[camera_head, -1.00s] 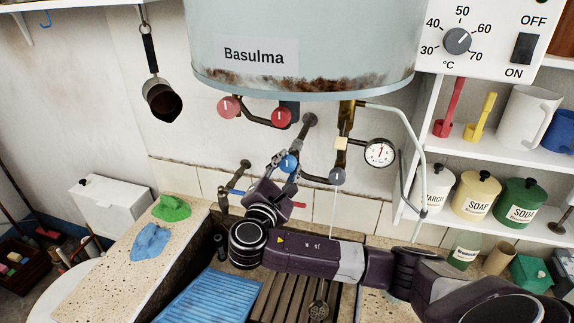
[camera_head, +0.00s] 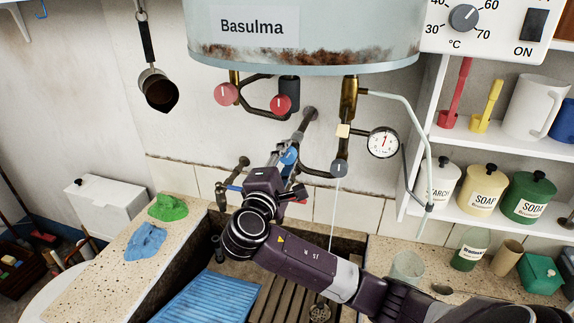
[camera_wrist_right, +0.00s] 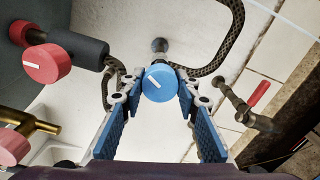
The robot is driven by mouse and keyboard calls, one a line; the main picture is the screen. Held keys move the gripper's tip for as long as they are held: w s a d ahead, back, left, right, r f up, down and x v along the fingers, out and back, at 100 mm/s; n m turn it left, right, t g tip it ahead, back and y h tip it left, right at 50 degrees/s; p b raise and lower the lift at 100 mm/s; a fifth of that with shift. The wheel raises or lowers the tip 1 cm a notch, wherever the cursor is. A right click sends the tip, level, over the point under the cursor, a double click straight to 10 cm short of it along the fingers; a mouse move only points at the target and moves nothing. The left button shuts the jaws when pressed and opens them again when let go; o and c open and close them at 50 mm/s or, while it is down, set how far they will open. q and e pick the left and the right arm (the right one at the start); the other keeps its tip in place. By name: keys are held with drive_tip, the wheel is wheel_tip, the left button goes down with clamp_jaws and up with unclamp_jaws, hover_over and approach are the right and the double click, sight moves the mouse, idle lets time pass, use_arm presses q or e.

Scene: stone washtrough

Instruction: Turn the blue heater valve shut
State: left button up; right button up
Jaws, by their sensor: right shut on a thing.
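The blue heater valve (camera_wrist_right: 158,84) is a round knob with a short slanted white mark, below the grey-blue heater (camera_head: 300,30). My right gripper (camera_wrist_right: 159,88) is shut on it, with one finger on each side of the knob in the right wrist view. In the head view my right gripper (camera_head: 284,158) reaches up to the wall pipes and hides most of the knob. My left gripper is not in view.
A round gauge (camera_head: 383,142) and a grey knob (camera_head: 338,168) with a thin stream below are to the right. A red-handled tap (camera_wrist_right: 259,94) is close by on the right in the wrist view.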

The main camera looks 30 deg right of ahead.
drive_tip(key=m+b, duration=0.6)
drive_tip(key=shift+f+m, duration=0.2)
drive_tip(key=shift+m, duration=0.1)
drive_tip(key=m+b, duration=0.3)
drive_tip(key=shift+r, duration=0.1)
drive_tip(key=shift+r+m+b, duration=0.25)
drive_tip(key=shift+m+b, duration=0.55)
drive_tip(key=shift+m, duration=0.4)
drive_tip(key=shift+r, duration=0.1)
drive_tip(key=o, duration=1)
drive_tip(key=shift+o, duration=0.8)
